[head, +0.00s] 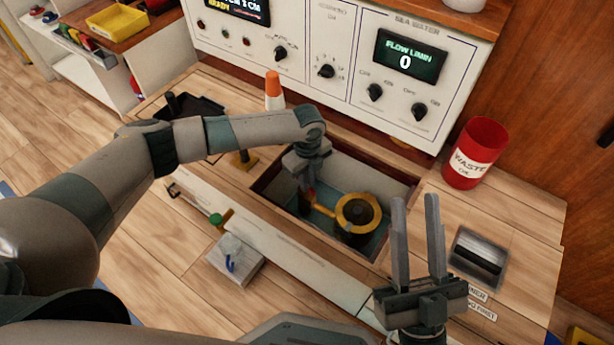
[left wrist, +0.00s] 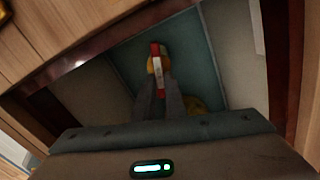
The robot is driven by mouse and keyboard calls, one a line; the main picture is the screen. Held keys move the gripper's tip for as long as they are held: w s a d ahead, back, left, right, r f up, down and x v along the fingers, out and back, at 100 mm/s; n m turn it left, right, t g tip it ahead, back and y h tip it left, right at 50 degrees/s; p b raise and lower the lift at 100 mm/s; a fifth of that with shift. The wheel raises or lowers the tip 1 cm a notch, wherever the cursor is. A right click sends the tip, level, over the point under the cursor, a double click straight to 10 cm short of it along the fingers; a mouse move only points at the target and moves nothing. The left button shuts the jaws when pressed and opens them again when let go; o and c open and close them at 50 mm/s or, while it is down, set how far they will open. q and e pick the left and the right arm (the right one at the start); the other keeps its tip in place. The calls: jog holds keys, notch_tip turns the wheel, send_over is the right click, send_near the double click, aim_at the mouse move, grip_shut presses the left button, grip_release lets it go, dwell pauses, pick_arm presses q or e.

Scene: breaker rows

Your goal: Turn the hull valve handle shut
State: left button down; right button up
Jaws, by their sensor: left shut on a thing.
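The hull valve sits down in a rectangular recess in the bench top. In the head view it shows as a yellow ring with a dark centre (head: 357,211) and a yellow handle (head: 322,208) reaching left, with a red part near its end. My left gripper (head: 307,195) reaches down into the recess and is shut on the handle at that end. In the left wrist view the fingers (left wrist: 159,92) meet at the red and yellow handle end (left wrist: 157,58); the ring is mostly hidden behind them. My right gripper (head: 417,225) is open and empty above the bench, right of the recess.

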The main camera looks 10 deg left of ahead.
pick_arm(q)
jog(key=shift+w+r+n+p, duration=0.15)
jog(key=shift+n+p, duration=0.85)
jog(key=shift+p, duration=0.25)
jog(key=shift+w+n+p, duration=0.1)
jog(key=shift+n+p, duration=0.7)
jog(key=shift+p, duration=0.15)
pick_arm(e)
notch_tip(320, 180, down, 16)
jog(key=w+g+h, duration=0.3)
jog(key=g, duration=0.7)
jog(key=shift+r, duration=0.15)
pick_arm(q)
jog(key=c, duration=1.8)
grip_release()
jog(key=shift+d, duration=0.1)
